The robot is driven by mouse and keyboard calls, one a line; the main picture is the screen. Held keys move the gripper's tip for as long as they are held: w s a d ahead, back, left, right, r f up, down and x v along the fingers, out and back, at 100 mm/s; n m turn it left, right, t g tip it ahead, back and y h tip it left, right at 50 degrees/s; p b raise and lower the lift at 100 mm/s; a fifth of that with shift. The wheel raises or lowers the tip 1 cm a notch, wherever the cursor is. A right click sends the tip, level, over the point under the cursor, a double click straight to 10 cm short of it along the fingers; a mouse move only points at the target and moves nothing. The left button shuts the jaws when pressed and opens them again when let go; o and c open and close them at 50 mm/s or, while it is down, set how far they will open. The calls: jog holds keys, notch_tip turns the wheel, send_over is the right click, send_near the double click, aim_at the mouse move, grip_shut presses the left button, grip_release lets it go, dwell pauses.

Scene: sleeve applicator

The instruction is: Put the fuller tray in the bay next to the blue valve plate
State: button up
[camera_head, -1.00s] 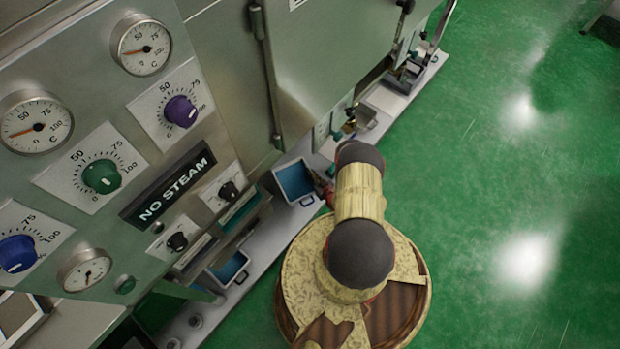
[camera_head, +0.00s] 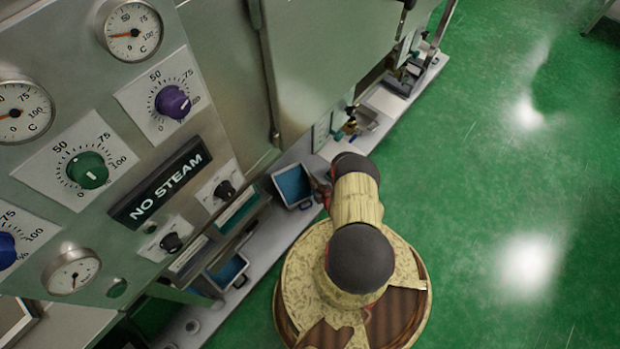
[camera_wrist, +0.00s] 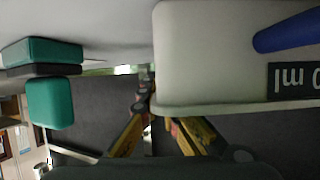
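A pale tray with a blue inside (camera_head: 293,184) is at the ledge beside the machine; in the wrist view its pale wall (camera_wrist: 205,55) has a blue handle and an upside-down "ml" label. My gripper (camera_head: 322,194) is at its right side. In the wrist view the yellow fingers (camera_wrist: 152,100) close in on the tray's edge, one partly hidden behind it. A second blue-filled tray (camera_head: 227,272) stands lower left, under the panel. Which tray is fuller I cannot tell.
The machine panel with gauges, knobs and a "NO STEAM" sign (camera_head: 160,185) fills the left. Teal blocks (camera_wrist: 48,100) show in the wrist view. Small fittings (camera_head: 355,125) stand further along the narrow ledge. The green floor (camera_head: 500,180) on the right is clear.

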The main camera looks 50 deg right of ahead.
jog(key=o, duration=0.4)
jog(key=shift+o, duration=0.2)
jog(key=shift+r, duration=0.15)
jog(key=p+v, duration=0.4)
jog(key=v, duration=0.8)
